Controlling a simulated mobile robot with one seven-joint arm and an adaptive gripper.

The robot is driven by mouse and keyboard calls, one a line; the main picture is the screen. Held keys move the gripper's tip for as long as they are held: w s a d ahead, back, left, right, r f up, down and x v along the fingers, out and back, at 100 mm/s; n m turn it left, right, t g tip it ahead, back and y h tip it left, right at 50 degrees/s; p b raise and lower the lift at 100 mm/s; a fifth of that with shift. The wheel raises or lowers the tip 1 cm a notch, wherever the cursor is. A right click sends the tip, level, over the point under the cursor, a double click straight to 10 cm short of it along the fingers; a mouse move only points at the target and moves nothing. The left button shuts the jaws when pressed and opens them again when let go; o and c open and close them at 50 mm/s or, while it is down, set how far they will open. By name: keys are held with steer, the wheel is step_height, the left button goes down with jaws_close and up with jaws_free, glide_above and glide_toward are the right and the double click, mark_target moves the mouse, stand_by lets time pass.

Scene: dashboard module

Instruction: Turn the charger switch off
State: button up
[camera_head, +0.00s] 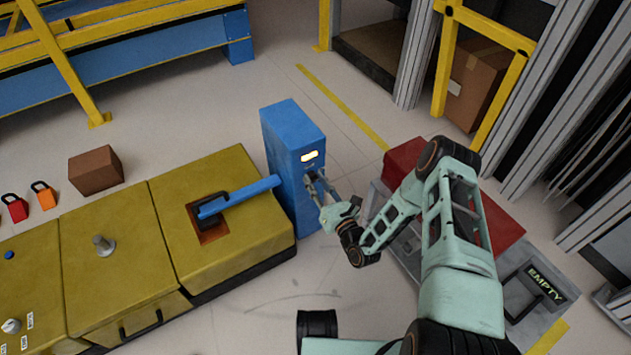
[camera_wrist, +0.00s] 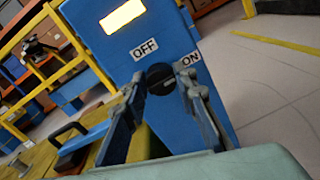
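The charger is a tall blue box (camera_head: 291,145) with a lit window on its front; it also fills the middle of the wrist view (camera_wrist: 110,55). Its switch is a round dark knob (camera_wrist: 160,77) with a lighter bar across it, below the OFF label (camera_wrist: 144,49) and ON label (camera_wrist: 189,59). My gripper (camera_head: 315,184) is at the charger's front face. In the wrist view its two fingers (camera_wrist: 163,88) are apart, one on each side of the knob. I cannot tell whether they touch it. In the head view the gripper hides the knob.
A yellow dashboard module (camera_head: 110,245) with a blue-handled lever (camera_head: 240,197) stands just left of the charger. A brown box (camera_head: 96,170) and red and orange padlocks (camera_head: 44,195) lie behind it. A grey and red unit marked EMPTY (camera_head: 535,285) stands right.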

steer(key=c, duration=0.5)
steer(key=shift+n, duration=0.3)
steer(key=n+p, duration=0.1)
steer(key=n, duration=0.2)
steer(key=n+p, duration=0.2)
steer(key=n, duration=0.3)
steer(key=shift+s+a+y, duration=0.1)
steer(key=shift+y, duration=0.2)
steer(key=n+p, duration=0.2)
steer(key=n, duration=0.3)
steer(key=shift+n, duration=0.4)
steer(key=shift+f+n+y+p, duration=0.15)
steer(key=shift+n+p, duration=0.15)
steer(key=shift+n, duration=0.7)
steer(key=shift+f+n+y+p, duration=0.15)
steer(key=shift+n+p, duration=0.15)
steer(key=shift+n, duration=0.7)
steer(key=shift+r, duration=0.1)
